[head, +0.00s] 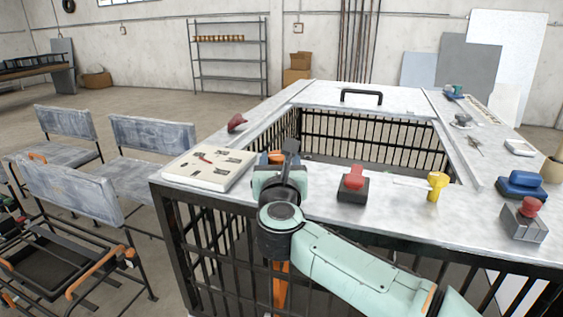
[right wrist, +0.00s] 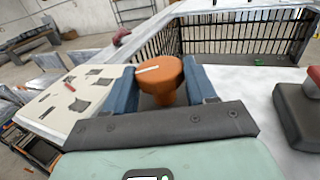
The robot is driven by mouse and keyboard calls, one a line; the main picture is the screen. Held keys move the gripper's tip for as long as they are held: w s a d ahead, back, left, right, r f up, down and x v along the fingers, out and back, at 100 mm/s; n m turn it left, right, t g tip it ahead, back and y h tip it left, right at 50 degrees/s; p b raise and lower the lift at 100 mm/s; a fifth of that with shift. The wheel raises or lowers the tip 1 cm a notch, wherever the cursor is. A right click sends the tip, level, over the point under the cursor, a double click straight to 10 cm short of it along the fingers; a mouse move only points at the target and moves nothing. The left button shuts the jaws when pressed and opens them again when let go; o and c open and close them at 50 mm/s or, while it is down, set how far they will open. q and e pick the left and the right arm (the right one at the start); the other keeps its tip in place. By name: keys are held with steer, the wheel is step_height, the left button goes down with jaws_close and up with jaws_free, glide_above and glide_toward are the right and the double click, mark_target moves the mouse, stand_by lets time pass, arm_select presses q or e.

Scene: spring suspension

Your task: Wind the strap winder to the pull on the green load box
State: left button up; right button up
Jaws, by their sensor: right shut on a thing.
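An orange round knob (right wrist: 158,76) with a pale line across its top, which I take to be the strap winder, stands between the two blue fingers of my right gripper (right wrist: 164,88). The gripper is shut on it. In the head view the knob (head: 274,156) shows only a little, behind my right gripper (head: 283,165) at the near edge of the bench. An orange strip (head: 281,288) hangs below the bench edge, partly covered by my arm. I cannot make out a green load box in either view. My left gripper is not in view.
A cream board with dark marks (head: 208,168) lies left of the gripper. A red-topped block (head: 352,186) and a yellow piece (head: 436,186) stand to the right. Behind is a barred opening in the bench (head: 370,142). Chairs (head: 150,134) stand at the left.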

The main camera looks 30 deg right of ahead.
steer(key=shift+w+a+m+g+h, duration=0.1)
steer(key=shift+a+m+g+h, duration=0.05)
steer(key=shift+m+g+h, duration=0.85)
steer(key=shift+h, duration=0.3)
steer(key=o, duration=1)
steer(key=shift+o, duration=0.2)
steer(key=b+v, duration=0.1)
steer(key=v, duration=1.2)
steer(key=shift+s+b, duration=0.25)
steer(key=shift+b, duration=0.05)
